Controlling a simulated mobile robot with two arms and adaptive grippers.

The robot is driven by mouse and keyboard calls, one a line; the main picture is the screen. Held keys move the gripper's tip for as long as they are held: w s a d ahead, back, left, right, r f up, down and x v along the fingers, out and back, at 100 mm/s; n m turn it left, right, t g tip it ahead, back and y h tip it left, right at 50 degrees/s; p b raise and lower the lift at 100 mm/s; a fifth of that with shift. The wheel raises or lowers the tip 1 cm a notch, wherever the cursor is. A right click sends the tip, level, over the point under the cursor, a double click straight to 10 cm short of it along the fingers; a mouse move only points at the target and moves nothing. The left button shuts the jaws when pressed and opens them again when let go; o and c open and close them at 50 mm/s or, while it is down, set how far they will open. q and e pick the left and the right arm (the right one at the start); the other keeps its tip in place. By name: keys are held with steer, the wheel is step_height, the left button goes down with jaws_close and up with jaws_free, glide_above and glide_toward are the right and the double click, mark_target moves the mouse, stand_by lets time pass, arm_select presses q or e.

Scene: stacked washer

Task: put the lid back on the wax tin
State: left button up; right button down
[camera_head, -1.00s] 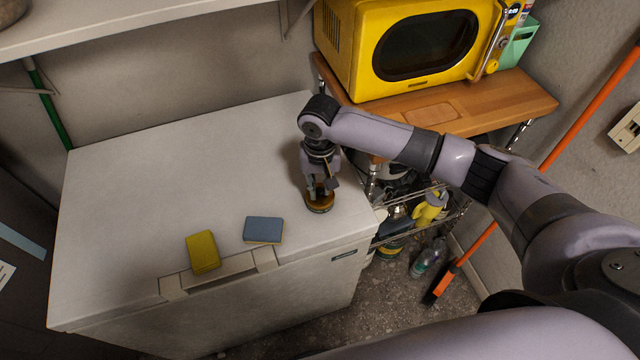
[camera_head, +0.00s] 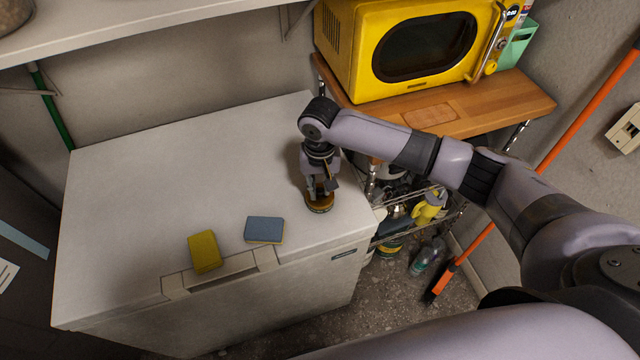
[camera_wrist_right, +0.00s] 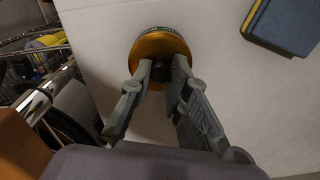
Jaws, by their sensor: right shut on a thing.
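The wax tin (camera_head: 320,209) is a small round amber-and-dark tin near the right front of the white chest top. My right gripper (camera_head: 319,194) points down over it. In the right wrist view, my right gripper (camera_wrist_right: 163,76) is shut on the dark knob of the gold lid (camera_wrist_right: 152,47). The lid is over the tin, and the tin's lettered greenish side (camera_wrist_right: 158,29) shows past the lid's far edge. I cannot tell whether the lid is fully seated, as the fingers hide part of it. My left gripper is not in view.
A blue-grey sponge (camera_head: 264,229) and a yellow sponge (camera_head: 204,251) lie on the chest top (camera_head: 150,190), left of the tin. A wire rack (camera_head: 408,215) with bottles and a yellow microwave (camera_head: 420,45) stand to the right. The back left of the chest is clear.

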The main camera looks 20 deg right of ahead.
steer(key=c, duration=1.4)
jaws_free()
steer(key=shift+c, duration=0.2)
steer(key=shift+o, duration=0.2)
steer(key=o, duration=0.4)
steer(key=shift+o, duration=0.2)
step_height(320, 180, up, 5)
steer(key=p, duration=0.5)
steer(key=shift+f+p, duration=0.15)
steer(key=shift+p, duration=0.25)
steer(key=shift+r+p, duration=0.75)
steer(key=shift+r, duration=0.4)
